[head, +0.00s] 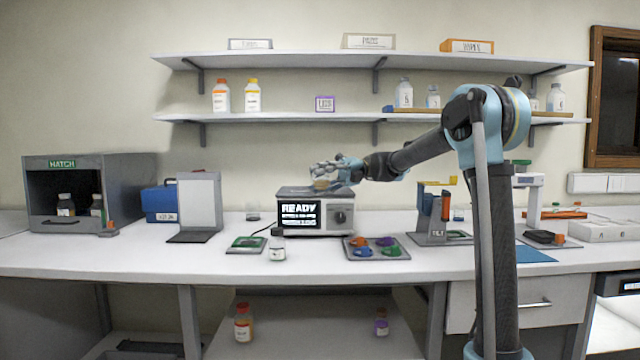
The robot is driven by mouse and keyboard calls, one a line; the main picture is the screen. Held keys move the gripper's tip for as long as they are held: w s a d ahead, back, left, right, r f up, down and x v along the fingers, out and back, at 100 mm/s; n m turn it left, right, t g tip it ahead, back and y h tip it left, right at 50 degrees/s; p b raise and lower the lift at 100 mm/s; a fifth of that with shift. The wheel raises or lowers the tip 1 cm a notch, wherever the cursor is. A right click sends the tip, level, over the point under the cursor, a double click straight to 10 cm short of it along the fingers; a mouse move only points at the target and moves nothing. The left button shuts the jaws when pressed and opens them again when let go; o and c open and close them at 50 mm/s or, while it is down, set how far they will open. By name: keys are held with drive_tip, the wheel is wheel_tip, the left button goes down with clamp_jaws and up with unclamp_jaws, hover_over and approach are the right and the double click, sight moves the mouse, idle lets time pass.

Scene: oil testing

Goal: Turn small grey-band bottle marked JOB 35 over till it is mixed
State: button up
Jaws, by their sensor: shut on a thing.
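My gripper (326,172) is above the grey machine (314,212), whose screen reads READY. It is shut on a small tan-looking thing (322,184) that shows just under the fingers. The fingers hide part of it, and I cannot tell whether it is the JOB 35 bottle or whether it touches the machine's top. A small bottle (277,244) with a dark cap and a pale label stands upright on the bench, in front of the machine's left end. Its label is too small to read, so I cannot tell if it is marked JOB 35.
A grey tray (349,253) with coloured pieces lies right of the small bottle, and a green-topped pad (247,244) lies left. A dark hatch box (118,177) stands at the far left. Shelves (300,117) hold bottles above. The front bench edge is mostly clear.

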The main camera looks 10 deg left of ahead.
drive_tip(key=n+t, duration=0.2)
drive_tip(key=n, duration=0.2)
drive_tip(key=shift+t, duration=0.3)
drive_tip(key=shift+n+t, duration=0.3)
drive_tip(key=shift+n, duration=0.3)
drive_tip(key=shift+n+t, duration=0.8)
drive_tip(key=shift+n, duration=0.4)
drive_tip(key=shift+n+t+y, duration=0.6)
drive_tip(key=shift+n+t, duration=0.1)
drive_tip(key=shift+n, duration=0.4)
drive_tip(key=shift+n+t, duration=0.5)
drive_tip(key=shift+n, duration=0.1)
drive_tip(key=n+t, duration=0.1)
drive_tip(key=n+y, duration=0.1)
drive_tip(key=n, duration=0.1)
drive_tip(key=shift+n+t+y, duration=0.3)
drive_tip(key=shift+t, duration=0.1)
